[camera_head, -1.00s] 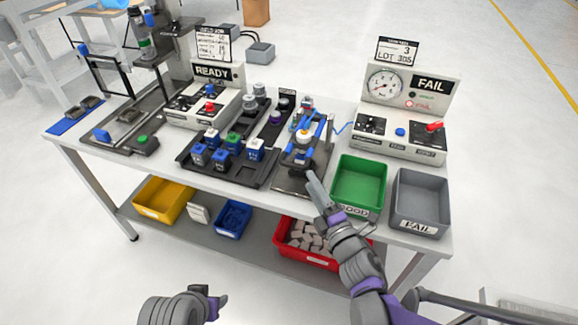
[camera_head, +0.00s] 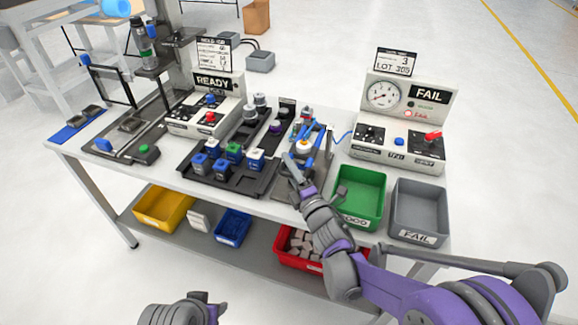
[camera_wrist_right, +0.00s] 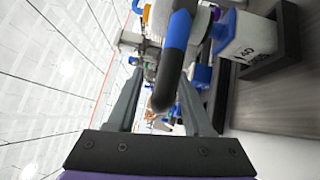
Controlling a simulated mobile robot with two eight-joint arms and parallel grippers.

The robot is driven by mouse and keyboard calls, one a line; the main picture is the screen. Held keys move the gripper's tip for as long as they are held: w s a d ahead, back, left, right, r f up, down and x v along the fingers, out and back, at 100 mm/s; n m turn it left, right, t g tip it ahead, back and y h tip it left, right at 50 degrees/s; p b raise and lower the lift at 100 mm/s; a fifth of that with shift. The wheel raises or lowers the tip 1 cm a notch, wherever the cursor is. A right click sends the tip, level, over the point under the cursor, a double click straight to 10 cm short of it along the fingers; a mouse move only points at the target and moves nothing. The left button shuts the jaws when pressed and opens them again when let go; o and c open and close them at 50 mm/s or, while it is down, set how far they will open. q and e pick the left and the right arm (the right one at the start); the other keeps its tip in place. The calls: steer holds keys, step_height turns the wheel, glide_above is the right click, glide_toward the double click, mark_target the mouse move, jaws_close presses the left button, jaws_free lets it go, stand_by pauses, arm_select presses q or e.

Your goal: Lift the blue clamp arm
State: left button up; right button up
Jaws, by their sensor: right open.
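The blue clamp arm (camera_head: 296,132) is part of a test fixture on the bench, with a white and orange round part (camera_head: 303,146) in it. In the right wrist view the clamp's dark rounded bar with a blue band (camera_wrist_right: 177,32) lies between my fingers as seen, its end pointing toward the palm. My right gripper (camera_head: 291,168) is at the front of the fixture and hides part of it. In the right wrist view (camera_wrist_right: 160,75) it is open. I cannot tell whether a finger touches the bar. My left gripper (camera_head: 212,304) is low, away from the bench.
A green bin (camera_head: 360,222) and a grey FAIL bin (camera_head: 418,237) stand right of the fixture. A FAIL gauge box (camera_head: 398,147) is behind them. A black tray (camera_head: 225,178) with several coloured blocks lies left. A white block (camera_wrist_right: 245,38) is close in the wrist view.

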jaws_close()
steer(key=shift+r, duration=0.1)
stand_by(1.3)
